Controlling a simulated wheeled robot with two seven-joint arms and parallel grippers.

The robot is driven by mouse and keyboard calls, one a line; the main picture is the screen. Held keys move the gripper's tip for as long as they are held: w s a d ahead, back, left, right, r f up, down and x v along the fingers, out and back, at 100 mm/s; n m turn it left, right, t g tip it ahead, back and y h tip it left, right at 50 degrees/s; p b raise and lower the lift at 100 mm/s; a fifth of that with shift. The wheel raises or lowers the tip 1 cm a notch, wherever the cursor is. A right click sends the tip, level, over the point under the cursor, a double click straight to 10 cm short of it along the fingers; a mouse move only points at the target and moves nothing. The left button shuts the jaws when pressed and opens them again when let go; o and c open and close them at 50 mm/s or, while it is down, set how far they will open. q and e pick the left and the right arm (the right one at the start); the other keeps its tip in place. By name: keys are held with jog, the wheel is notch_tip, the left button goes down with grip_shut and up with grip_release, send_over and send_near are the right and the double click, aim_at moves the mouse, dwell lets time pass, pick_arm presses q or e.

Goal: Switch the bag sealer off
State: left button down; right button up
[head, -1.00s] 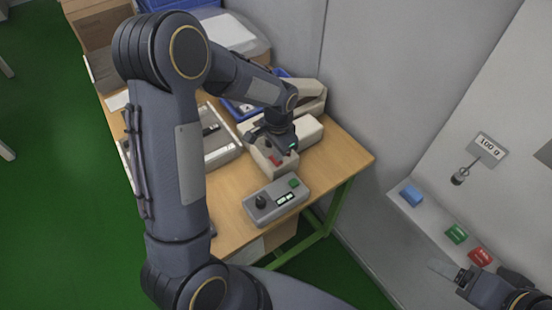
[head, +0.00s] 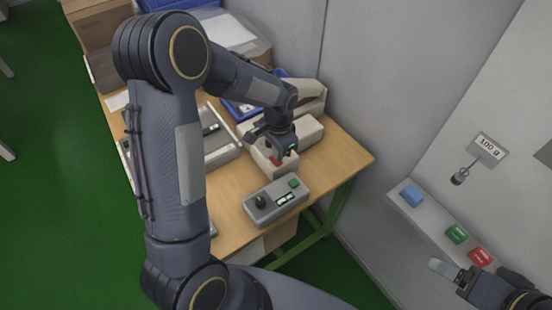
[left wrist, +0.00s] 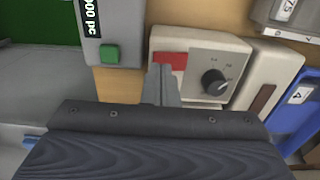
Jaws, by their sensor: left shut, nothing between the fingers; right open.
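The bag sealer is a cream box (head: 285,171) on the wooden table, with a red switch (head: 277,160) on its top. In the left wrist view the sealer's panel (left wrist: 203,44) shows a black dial (left wrist: 214,81) and the red switch (left wrist: 172,59). My left gripper (head: 281,156) is shut and empty, with its fingertips at the sealer's panel. In the left wrist view the fingertips (left wrist: 161,70) overlap the switch's lower left part; I cannot tell whether they touch it. My right gripper (head: 440,267) is open at the lower right, away from the sealer.
A grey counting unit (head: 276,202) with a green button and display stands in front of the sealer. Blue bins (head: 238,108) and a grey tray (head: 222,153) lie nearby. A grey wall borders the table. A shelf at the right holds blue, green and red blocks (head: 456,234).

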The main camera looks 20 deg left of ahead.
pick_arm(q)
jog(key=shift+f+b, duration=0.75)
jog(key=shift+f, duration=0.2)
dwell(0.8)
jog(key=shift+r, duration=0.1)
jog(key=shift+r+p, duration=2.6)
jog(key=shift+r, duration=0.85)
jog(key=s+a+r+n+t+h, duration=0.15)
jog(key=s+r+n, duration=0.25)
jog(key=s+r, duration=0.65)
jog(key=s+d+r+n+t+h, duration=0.1)
jog(key=s+n+t, duration=0.1)
jog(key=s, duration=0.4)
jog(key=s+d+r+n+t+h, duration=0.1)
jog(key=s+d+r+t, duration=0.1)
jog(key=s, duration=0.4)
jog(key=shift+r+n, duration=0.25)
jog(key=shift+n, duration=0.15)
